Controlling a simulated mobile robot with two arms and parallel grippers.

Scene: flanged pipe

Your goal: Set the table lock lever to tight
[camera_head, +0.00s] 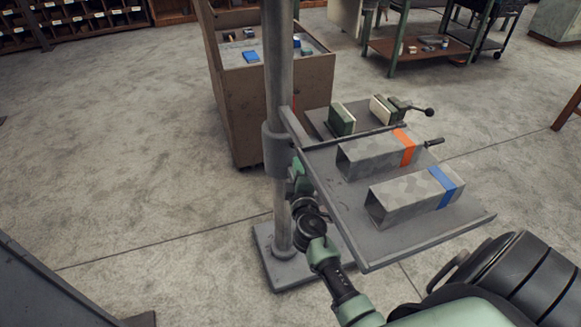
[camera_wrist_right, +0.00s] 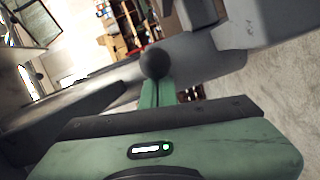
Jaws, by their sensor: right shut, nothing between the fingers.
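The grey table (camera_head: 390,245) is carried by a collar (camera_head: 277,150) on an upright round column (camera_head: 283,215). In the right wrist view a dark ball knob (camera_wrist_right: 155,61), which looks like the end of the lock lever, shows right at the tips of my right gripper (camera_wrist_right: 156,82). I cannot tell whether they touch. The fingers are shut together with nothing between them. In the head view my right gripper (camera_head: 297,172) is beside the column, just under the table's left edge. The lever is not clear there. My left gripper is not in view.
On the table lie a square tube with an orange band (camera_head: 375,155), another with a blue band (camera_head: 412,195), and a vise (camera_head: 342,119) with a handle. A brown cabinet (camera_head: 240,115) stands behind the column. The floor to the left is clear.

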